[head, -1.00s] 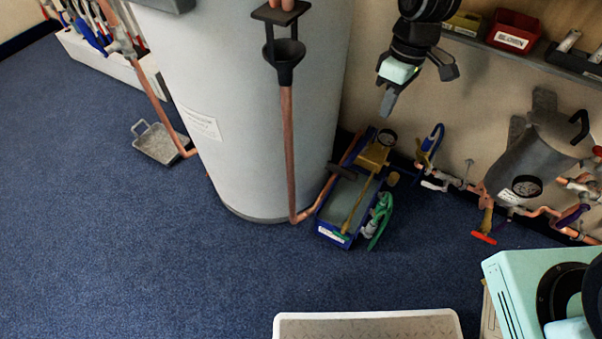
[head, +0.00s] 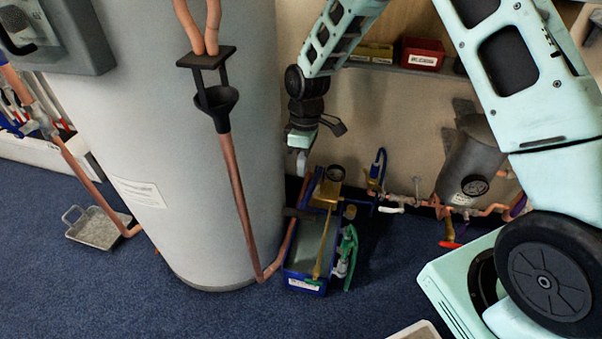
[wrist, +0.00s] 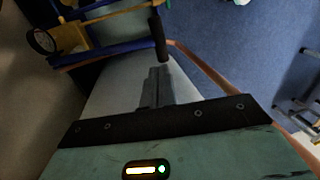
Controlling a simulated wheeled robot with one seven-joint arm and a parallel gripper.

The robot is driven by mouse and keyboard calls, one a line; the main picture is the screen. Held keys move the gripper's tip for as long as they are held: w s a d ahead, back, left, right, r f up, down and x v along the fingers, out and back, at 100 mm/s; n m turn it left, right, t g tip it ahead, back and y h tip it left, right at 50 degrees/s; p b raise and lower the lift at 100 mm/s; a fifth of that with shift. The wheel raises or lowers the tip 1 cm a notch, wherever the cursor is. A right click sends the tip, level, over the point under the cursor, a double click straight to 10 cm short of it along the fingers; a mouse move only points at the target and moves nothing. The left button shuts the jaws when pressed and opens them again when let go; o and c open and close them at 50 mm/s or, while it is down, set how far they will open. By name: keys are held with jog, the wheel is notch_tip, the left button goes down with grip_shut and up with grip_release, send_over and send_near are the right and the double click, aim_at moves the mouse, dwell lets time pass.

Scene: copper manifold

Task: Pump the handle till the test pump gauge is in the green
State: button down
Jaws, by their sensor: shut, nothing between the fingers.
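The test pump is a blue trough (head: 290,278) on the floor beside the large grey cylinder, with a brass pump block (head: 325,192) at its back end. Its round dark-rimmed gauge (head: 336,173) faces up; the needle and green band are too small to read. The gauge also shows in the wrist view (wrist: 42,40). The black handle grip (wrist: 158,38) sticks out sideways from the pump, and in the head view it is a dark bar (head: 297,213). My gripper (head: 302,165) is shut and empty above the pump's back left. In the wrist view the fingertips (wrist: 158,70) point toward the grip, seemingly apart from it.
The grey cylinder (head: 180,200) stands close on the left, with a copper pipe (head: 238,200) and black tundish (head: 215,105) in front. A green hose (head: 349,250) lies right of the trough. Pipework and a grey vessel (head: 470,165) are at right. Floor in front is clear.

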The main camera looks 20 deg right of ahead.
aim_at(300, 210)
jog(key=f+b, duration=0.1)
jog(key=f, duration=0.3)
jog(key=s+a+f+b, duration=0.1)
jog(key=f, duration=0.2)
jog(key=s+f+b, duration=0.1)
jog(key=f, duration=0.3)
jog(key=shift+a+f, duration=0.15)
jog(key=shift+f, duration=0.15)
jog(key=shift+f, duration=0.1)
